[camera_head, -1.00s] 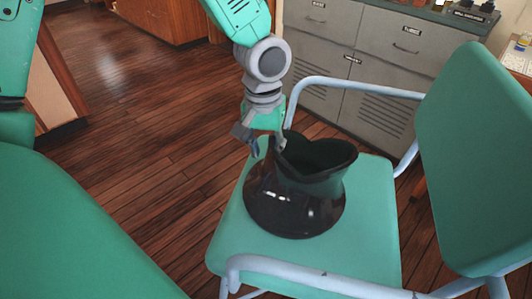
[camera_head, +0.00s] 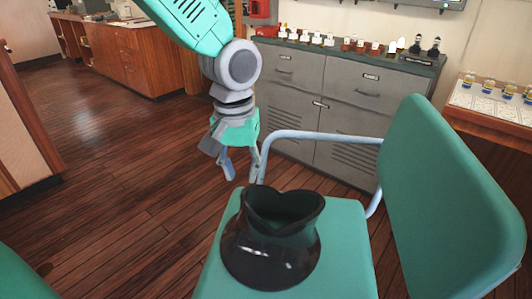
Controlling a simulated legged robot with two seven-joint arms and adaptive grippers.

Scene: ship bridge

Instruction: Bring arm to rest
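My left gripper (camera_head: 242,178) hangs down from the arm that comes in at the top. Its two fingers are apart with nothing visible between them. It appears above and a little left of a glossy black pot (camera_head: 272,245) with a wide, wavy, open rim. A visible gap separates the fingertips from the rim. The pot stands upright on the green seat of a chair (camera_head: 345,240). My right gripper is not in view.
The chair has a green backrest (camera_head: 445,200) and a pale tubular armrest (camera_head: 325,137). Behind it stands a grey metal cabinet (camera_head: 330,105) with small bottles on top. A desk (camera_head: 490,125) is at the right. Wooden floor (camera_head: 110,190) lies open at the left.

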